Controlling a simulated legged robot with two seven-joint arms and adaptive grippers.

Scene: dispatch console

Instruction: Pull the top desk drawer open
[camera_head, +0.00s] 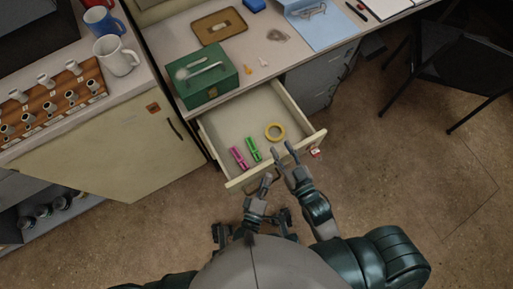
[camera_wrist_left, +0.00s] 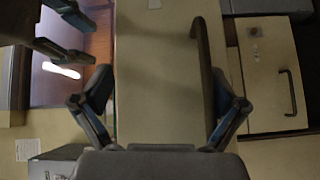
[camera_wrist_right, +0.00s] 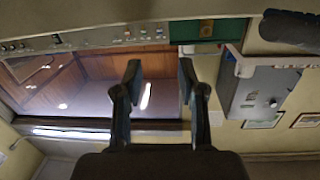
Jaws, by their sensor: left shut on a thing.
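The top desk drawer (camera_head: 232,122) stands pulled out from the desk, its inside showing in the head view. The dark handle (camera_wrist_left: 204,70) shows in the left wrist view, beside the right-hand finger. My right gripper (camera_head: 285,156) is open and empty, near the drawer's front edge; its spread fingers show in the right wrist view (camera_wrist_right: 159,85).
A green box (camera_head: 207,85) and a brown tray (camera_head: 220,27) sit on the desk above the drawer. A cream cabinet (camera_head: 105,150) stands at the left, with mugs on top. A black chair (camera_head: 465,60) stands at the right. The floor right of the drawer is clear.

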